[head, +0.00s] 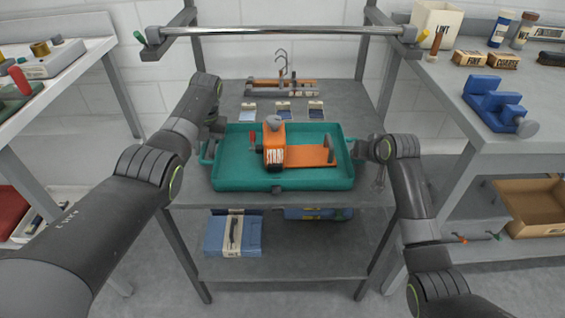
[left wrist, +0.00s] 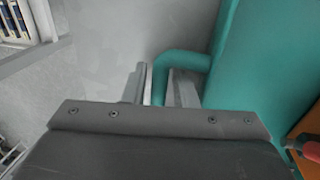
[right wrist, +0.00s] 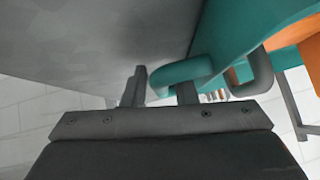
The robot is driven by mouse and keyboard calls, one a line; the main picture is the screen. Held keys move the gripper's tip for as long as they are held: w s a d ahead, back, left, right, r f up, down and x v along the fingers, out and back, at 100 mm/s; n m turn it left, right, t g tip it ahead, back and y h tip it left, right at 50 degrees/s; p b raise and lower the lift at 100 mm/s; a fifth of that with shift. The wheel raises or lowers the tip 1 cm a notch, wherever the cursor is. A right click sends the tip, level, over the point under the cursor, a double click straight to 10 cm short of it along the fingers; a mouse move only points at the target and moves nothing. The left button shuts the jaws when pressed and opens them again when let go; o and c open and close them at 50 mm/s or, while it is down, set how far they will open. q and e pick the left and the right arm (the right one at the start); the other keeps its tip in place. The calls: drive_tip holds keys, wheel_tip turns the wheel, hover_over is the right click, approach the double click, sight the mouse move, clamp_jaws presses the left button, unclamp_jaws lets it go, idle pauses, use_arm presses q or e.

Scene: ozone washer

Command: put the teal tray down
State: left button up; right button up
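The teal tray (head: 225,178) is level over the front of the grey cart's upper deck (head: 356,112). I cannot tell whether its underside touches the deck. An orange tool (head: 300,157) with a grey knob lies in the tray. My left gripper (left wrist: 160,85) is shut on the tray's left handle (left wrist: 183,60). My right gripper (right wrist: 162,88) is shut on the tray's right handle (right wrist: 190,68). In the head view both grippers are partly hidden by my wrists.
Behind the tray are several labelled packets (head: 282,107) and a wood-and-metal stand (head: 282,88). A metal rail (head: 285,31) crosses above. Blue boxes (head: 232,234) sit on the lower shelf. A bench with a blue vise (head: 495,103) stands right; another bench (head: 65,75) stands left.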

use_arm(q)
drive_tip(key=shift+o, duration=0.9)
drive_tip(key=shift+r, duration=0.15)
use_arm(e)
drive_tip(key=shift+o, duration=0.8)
drive_tip(key=shift+r, duration=0.1)
drive_tip(key=shift+s, duration=0.1)
use_arm(q)
wheel_tip(320, 180, up, 12)
drive_tip(key=d, duration=0.2)
drive_tip(key=shift+d+f, duration=0.15)
drive_tip(key=shift+f, duration=0.05)
use_arm(e)
drive_tip(key=v, duration=1.2)
